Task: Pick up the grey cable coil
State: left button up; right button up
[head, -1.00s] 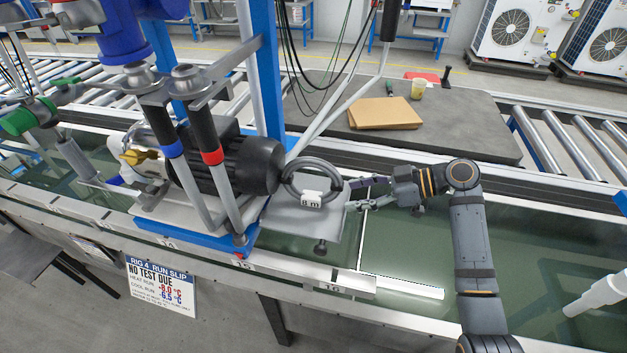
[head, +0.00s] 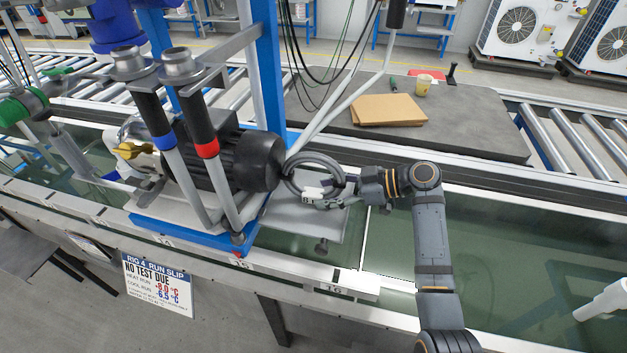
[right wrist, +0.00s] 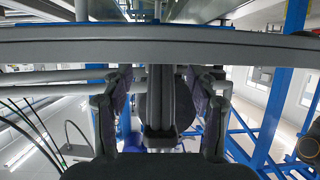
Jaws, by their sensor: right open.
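The grey cable coil (head: 311,157) is a ring with a white tag, standing tilted at a small grey plate (head: 300,222) beside the dark motor, in the head view. My right gripper (head: 328,194) is open and its fingers reach the coil's right side, partly covering the tag. A grey strip runs down between the fingers. My left gripper is not in view.
The black motor (head: 255,162) stands close at the coil's left, with a blue post (head: 268,75) behind. Hoses with blue and red bands rise in front of the motor.

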jog(key=x, duration=0.2)
jog(key=shift+a+f, duration=0.1)
jog(key=shift+a, duration=0.2)
grip_shut()
